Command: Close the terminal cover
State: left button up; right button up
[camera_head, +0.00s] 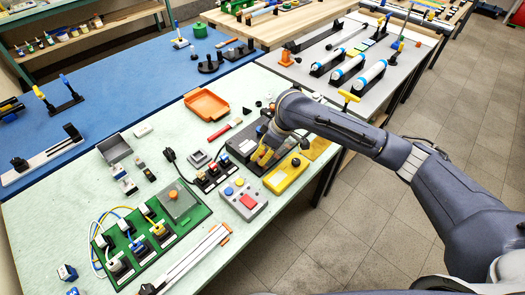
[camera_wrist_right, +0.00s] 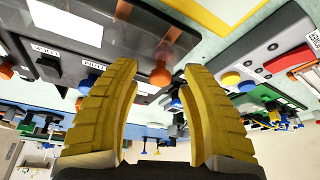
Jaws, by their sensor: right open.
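The terminal box (camera_head: 243,146) is a dark grey unit near the middle of the mint-green table, partly hidden by my right arm. In the right wrist view a dark, see-through panel, which looks like the terminal cover (camera_wrist_right: 120,62), fills the upper left, with labels and terminals visible through or beside it. An orange knob (camera_wrist_right: 161,73) on it appears between my fingertips. My right gripper (camera_head: 263,156) has its yellow fingers apart, and it also shows in the wrist view (camera_wrist_right: 157,80). I cannot tell whether the fingers touch the knob, or the cover's exact angle. My left gripper is not in view.
A yellow case (camera_head: 287,174) and a grey button box (camera_head: 243,198) stand close to the right gripper. A green wired board (camera_head: 150,236) lies front left. An orange tray (camera_head: 206,104) sits behind. The table's right edge is near.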

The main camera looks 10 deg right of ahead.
grip_shut()
dwell(0.4)
jog(key=shift+s+a, duration=0.6)
jog(key=shift+a, duration=0.2)
jog(key=shift+r, duration=0.1)
jog(key=shift+c, duration=0.7)
grip_release()
jog(key=shift+a, duration=0.1)
jog(key=shift+o, duration=1.3)
jog(key=v, duration=1.2)
